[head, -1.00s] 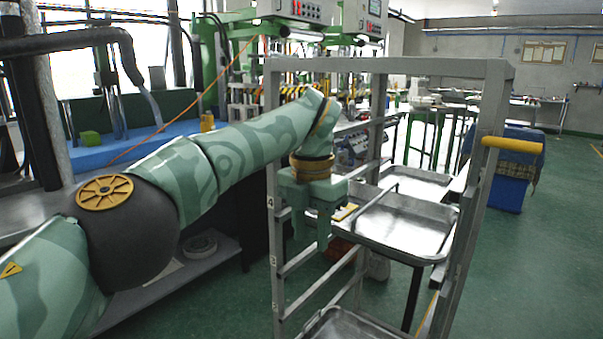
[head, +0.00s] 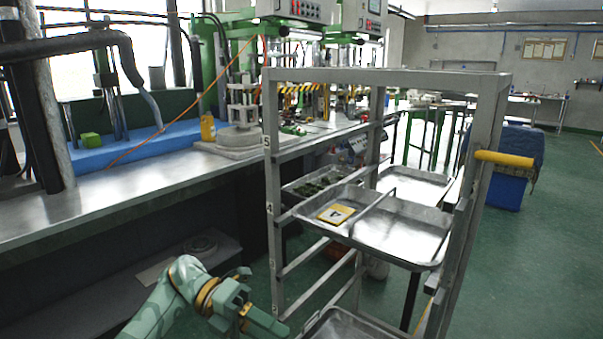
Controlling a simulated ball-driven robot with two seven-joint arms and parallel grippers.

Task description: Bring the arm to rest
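My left arm (head: 165,305) comes in low at the bottom, left of the rack's near left post. My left gripper (head: 252,304) is at the bottom edge, below the workbench and clear of the trays. I see nothing held in it, but its fingertips are too unclear to tell whether they are apart. My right arm and gripper are not in view.
A grey metal rack (head: 273,180) stands just right of my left gripper. The workbench (head: 110,195) runs along the left. Green floor is open at right.

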